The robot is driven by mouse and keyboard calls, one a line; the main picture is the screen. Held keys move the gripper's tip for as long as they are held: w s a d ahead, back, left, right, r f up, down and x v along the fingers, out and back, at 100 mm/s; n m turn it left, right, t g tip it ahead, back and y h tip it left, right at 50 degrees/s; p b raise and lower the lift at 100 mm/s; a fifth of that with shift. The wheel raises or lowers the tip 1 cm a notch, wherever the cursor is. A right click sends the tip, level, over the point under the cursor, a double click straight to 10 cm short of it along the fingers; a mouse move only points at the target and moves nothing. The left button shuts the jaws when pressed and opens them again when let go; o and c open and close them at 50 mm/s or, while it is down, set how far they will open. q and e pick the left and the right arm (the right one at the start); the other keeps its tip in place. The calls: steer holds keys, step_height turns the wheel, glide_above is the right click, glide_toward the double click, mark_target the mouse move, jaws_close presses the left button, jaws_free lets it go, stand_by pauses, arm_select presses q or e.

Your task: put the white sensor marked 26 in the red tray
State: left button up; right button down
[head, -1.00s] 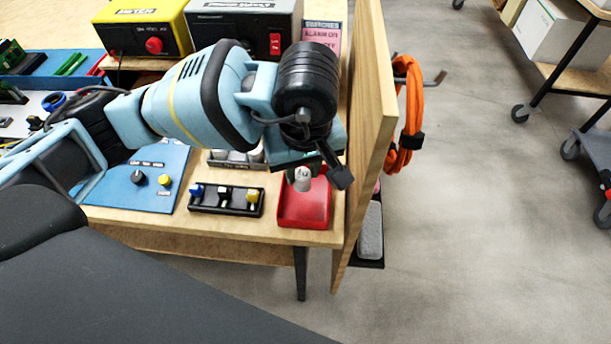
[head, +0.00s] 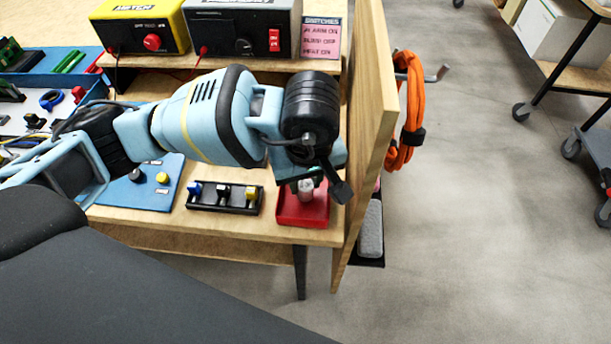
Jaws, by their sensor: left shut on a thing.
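The red tray (head: 303,215) sits at the right end of the wooden bench, against the upright wooden panel. My left gripper (head: 311,186) is over the tray, pointing down, shut on a small white sensor (head: 306,188). The sensor is low, at or just above the tray; I cannot tell whether it touches the tray floor. Its mark is too small to read, and its upper part is hidden by the gripper. My right gripper is not in view.
A black holder (head: 224,198) with blue, white and yellow-topped parts stands left of the tray. A blue board (head: 140,190) with knobs lies further left. The wooden panel (head: 369,130) rises close on the right, with an orange cable (head: 410,105) beyond it.

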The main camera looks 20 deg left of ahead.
arm_select(q)
steer(key=shift+f, duration=0.1)
steer(key=o, duration=1)
steer(key=shift+r+p, duration=0.3)
steer(key=shift+r, duration=0.1)
step_height(320, 180, up, 12)
steer(key=s+d+p, duration=0.1)
steer(key=shift+s+r, duration=0.15)
steer(key=shift+s, duration=0.1)
